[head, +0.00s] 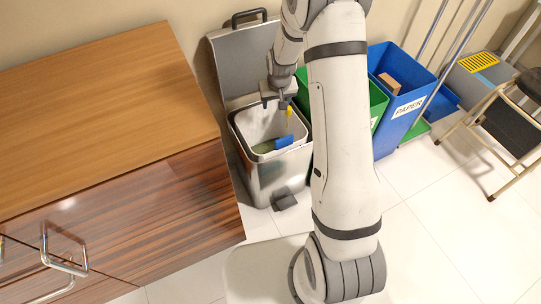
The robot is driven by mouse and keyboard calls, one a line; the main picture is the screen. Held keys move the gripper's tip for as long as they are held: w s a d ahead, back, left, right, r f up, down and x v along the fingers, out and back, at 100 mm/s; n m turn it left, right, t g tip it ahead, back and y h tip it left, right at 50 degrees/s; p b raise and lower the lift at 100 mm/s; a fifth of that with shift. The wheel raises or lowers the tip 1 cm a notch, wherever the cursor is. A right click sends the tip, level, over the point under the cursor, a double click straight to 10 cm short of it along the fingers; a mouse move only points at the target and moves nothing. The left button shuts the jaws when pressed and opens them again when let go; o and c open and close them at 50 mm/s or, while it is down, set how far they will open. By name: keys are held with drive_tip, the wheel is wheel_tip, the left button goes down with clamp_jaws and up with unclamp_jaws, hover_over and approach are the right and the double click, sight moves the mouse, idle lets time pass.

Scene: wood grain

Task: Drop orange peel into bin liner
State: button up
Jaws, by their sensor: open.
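The grey pedal bin (277,183) stands beside the wooden cabinet with its lid raised behind it. A pale bin liner (262,121) lines its open mouth. My gripper (274,104) is open and points down just above the bin's mouth. A small yellow thing (289,112) shows just below the gripper's right side. I cannot tell if it is the orange peel, or if it touches a finger. Inside the bin are a blue thing (284,141) and a greenish thing (263,147). My arm hides part of the bin's right side.
A wooden cabinet (110,85) with metal handles fills the left. A green bin (377,101) and a blue bin marked PAPER (410,79) stand right of the pedal bin. A folding step stool (505,92) is at far right. The tiled floor in front is clear.

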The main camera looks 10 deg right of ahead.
drive_tip(key=p+v, duration=0.2)
drive_tip(key=v, duration=0.5)
drive_tip(key=shift+r, duration=0.4)
drive_tip(key=shift+s, duration=0.1)
